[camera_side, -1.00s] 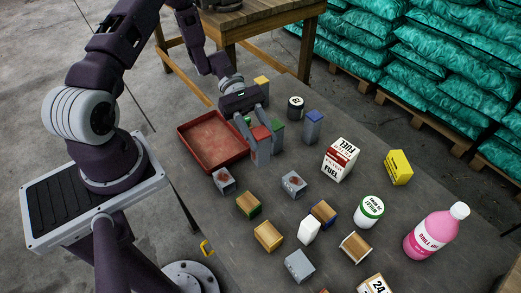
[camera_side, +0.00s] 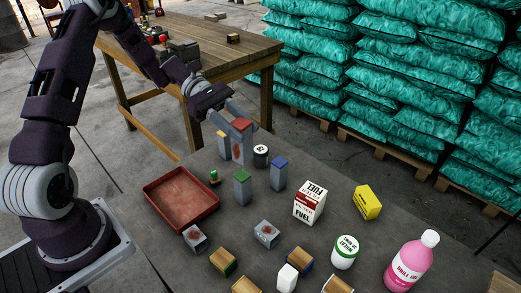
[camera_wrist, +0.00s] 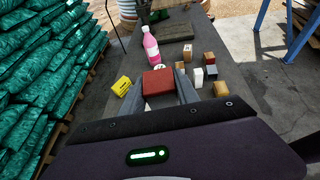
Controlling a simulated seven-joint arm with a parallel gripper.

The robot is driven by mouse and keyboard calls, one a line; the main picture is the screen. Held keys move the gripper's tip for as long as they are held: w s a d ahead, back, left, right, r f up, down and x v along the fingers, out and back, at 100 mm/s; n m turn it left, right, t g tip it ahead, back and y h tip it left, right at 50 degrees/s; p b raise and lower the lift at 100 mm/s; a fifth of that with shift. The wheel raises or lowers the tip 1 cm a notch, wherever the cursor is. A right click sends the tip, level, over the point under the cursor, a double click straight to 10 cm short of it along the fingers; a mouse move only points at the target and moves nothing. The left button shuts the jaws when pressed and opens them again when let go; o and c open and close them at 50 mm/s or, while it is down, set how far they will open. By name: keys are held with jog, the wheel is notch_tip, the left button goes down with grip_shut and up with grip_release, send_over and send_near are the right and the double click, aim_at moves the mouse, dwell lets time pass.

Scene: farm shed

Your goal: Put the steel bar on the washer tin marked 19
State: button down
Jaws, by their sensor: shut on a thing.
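My gripper (camera_side: 237,138) is shut on a grey steel bar with a red top (camera_side: 240,124) and a rusty patch on its side. The bar is upright; its red top (camera_wrist: 158,82) fills the space between my fingers in the wrist view. A small black tin with a white label (camera_side: 260,150) stands just right of the bar in the side view; its number is too small to read surely. A white and green tin (camera_side: 345,252) stands farther right, with small lettering. I cannot tell how high the bar is above the bench.
Bars with yellow (camera_side: 221,134), green (camera_side: 242,176) and blue (camera_side: 280,161) tops stand close by. A red tray (camera_side: 154,190) lies left. A fuel carton (camera_side: 309,203), yellow box (camera_side: 367,203), pink bottle (camera_side: 410,262) and several small blocks occupy the front and right.

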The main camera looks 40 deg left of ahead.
jog(key=w+a+r+n+t+y, duration=0.1)
jog(key=w+a+n+t+y, duration=0.1)
jog(key=w+a+n+t, duration=0.5)
jog(key=w+a+n+t+y, duration=0.15)
jog(key=w+a, duration=0.25)
jog(key=w, duration=0.7)
notch_tip(320, 180, down, 15)
jog(key=shift+w+a+m, duration=0.15)
jog(key=shift+m, duration=0.3)
jog(key=shift+g, duration=0.25)
jog(key=c, duration=0.9)
grip_release()
jog(key=shift+f, duration=0.1)
